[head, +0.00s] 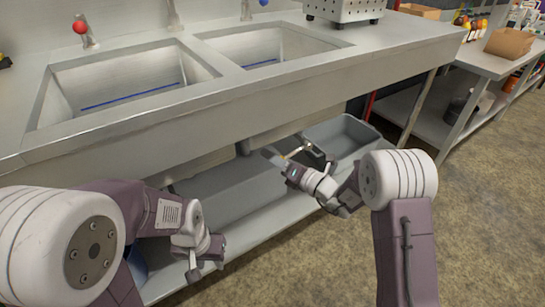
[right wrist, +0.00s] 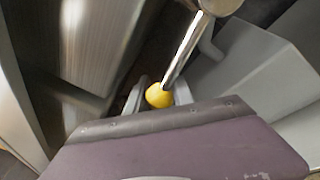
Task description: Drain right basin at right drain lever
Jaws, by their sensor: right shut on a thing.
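The right basin (head: 262,48) is the right of two steel sink basins, with a short blue line low on its wall. Below the counter, the right drain lever shows in the right wrist view as a metal rod (right wrist: 185,52) with a yellow ball knob (right wrist: 158,97). My right gripper (right wrist: 160,92) is shut on this knob, one finger on each side. In the head view my right gripper (head: 284,158) reaches under the counter front, and the lever is only partly visible there. My left gripper (head: 207,262) hangs low in front of the lower shelf, away from the lever; its finger gap is unclear.
The left basin (head: 125,85) has a red-knobbed tap (head: 80,27) behind it; a blue-knobbed tap (head: 262,3) is behind the right basin. A grey tub (head: 345,137) sits under the counter. A perforated metal box (head: 343,8) stands on top. Open floor lies to the right.

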